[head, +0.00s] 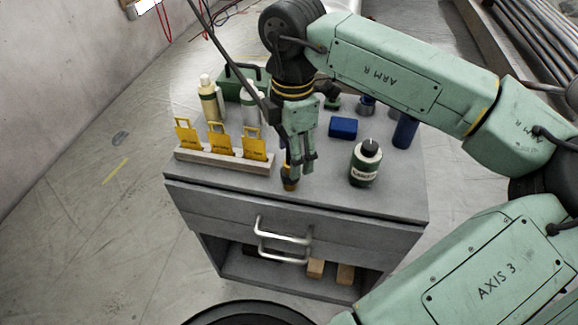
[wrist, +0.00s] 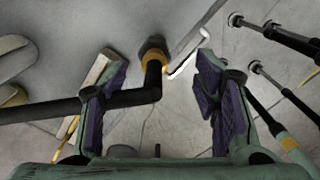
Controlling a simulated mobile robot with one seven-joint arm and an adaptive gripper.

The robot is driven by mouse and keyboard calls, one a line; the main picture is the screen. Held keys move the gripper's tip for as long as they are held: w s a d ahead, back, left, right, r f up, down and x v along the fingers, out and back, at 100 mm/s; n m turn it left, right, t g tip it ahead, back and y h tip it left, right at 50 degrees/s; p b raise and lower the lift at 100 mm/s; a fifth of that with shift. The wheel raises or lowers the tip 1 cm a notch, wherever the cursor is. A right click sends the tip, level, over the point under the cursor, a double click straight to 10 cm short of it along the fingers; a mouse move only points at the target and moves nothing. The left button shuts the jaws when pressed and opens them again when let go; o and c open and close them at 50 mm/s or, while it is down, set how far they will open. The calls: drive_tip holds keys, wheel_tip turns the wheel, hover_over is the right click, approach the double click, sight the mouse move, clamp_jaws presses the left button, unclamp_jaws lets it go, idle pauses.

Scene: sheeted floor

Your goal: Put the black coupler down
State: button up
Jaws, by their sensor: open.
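The black coupler (head: 290,180), with an orange-yellow collar, appears to stand upright on the grey cabinet top (head: 325,186) near its front edge. In the wrist view the coupler (wrist: 153,50) shows between and just beyond my fingers, its collar toward the top. A black hose (wrist: 60,108) enters from the left past the left finger and bends into it. My gripper (head: 299,165) points down directly above the coupler. In the wrist view my gripper (wrist: 162,66) is open, with clear gaps between both pads and the coupler. The coupler's contact with the surface is hard to make out.
A wooden rack with yellow tags (head: 225,162) stands left of my gripper. A green-and-white bottle (head: 366,163) stands to the right, a blue block (head: 343,128) and blue cylinder (head: 405,132) behind. Pale bottles (head: 208,100) stand back left. A drawer handle (head: 283,237) projects in front.

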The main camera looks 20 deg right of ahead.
drive_tip(key=shift+w+a+f+p, duration=0.15)
drive_tip(key=shift+f+p, duration=0.25)
drive_tip(key=shift+f, duration=0.95)
drive_tip(key=shift+w+d+f+p, duration=0.1)
drive_tip(key=shift+f+p, duration=0.25)
drive_tip(key=shift+f, duration=1)
drive_tip(key=shift+c, duration=0.5)
